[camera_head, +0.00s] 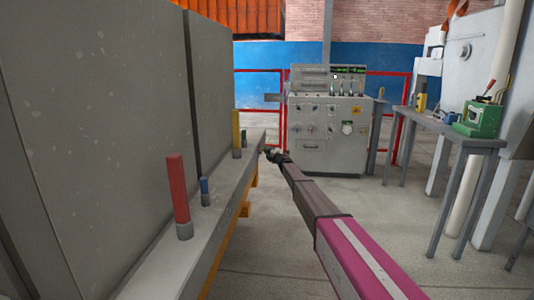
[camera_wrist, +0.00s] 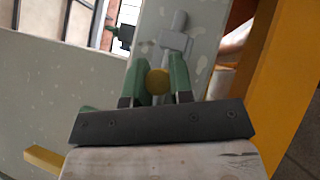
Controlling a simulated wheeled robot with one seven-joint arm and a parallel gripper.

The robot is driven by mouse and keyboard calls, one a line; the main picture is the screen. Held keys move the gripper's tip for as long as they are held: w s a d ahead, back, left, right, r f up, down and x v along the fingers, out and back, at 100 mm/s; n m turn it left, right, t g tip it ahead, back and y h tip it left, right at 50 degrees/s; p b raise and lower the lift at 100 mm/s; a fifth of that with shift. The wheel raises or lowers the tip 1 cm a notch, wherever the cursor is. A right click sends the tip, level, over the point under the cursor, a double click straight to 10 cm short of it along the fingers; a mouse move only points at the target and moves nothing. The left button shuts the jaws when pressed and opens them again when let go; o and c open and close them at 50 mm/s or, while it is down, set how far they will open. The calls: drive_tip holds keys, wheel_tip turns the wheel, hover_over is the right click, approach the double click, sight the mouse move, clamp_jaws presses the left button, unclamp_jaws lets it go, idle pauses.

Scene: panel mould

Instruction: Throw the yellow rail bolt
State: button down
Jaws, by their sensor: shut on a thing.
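In the wrist view, the green fingers of my gripper (camera_wrist: 160,85) sit on either side of a round yellow knob, seen end-on, which I take for the yellow rail bolt (camera_wrist: 157,82). The gripper is shut on it. A grey cross-shaped fitting (camera_wrist: 175,40) lies just beyond on the grey rail face. In the head view, my gripper (camera_head: 270,154) is small and dark at the outer side of the rail's far end. What it holds is hidden there. An upright yellow post (camera_head: 236,128) stands on the rail to its left.
The grey rail (camera_head: 215,215) runs along the tall grey panel (camera_head: 90,130), bearing a red post (camera_head: 177,190) and a short blue post (camera_head: 205,190). A control cabinet (camera_head: 330,145) stands behind, and a table (camera_head: 450,135) at right. The floor between is clear.

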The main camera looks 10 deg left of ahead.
drive_tip(key=w, duration=0.3)
drive_tip(key=shift+w, duration=0.15)
drive_tip(key=c, duration=1)
unclamp_jaws()
drive_tip(key=shift+d, duration=0.1)
drive_tip(key=v, duration=1)
drive_tip(key=shift+s+d, duration=0.25)
drive_tip(key=shift+f, duration=0.1)
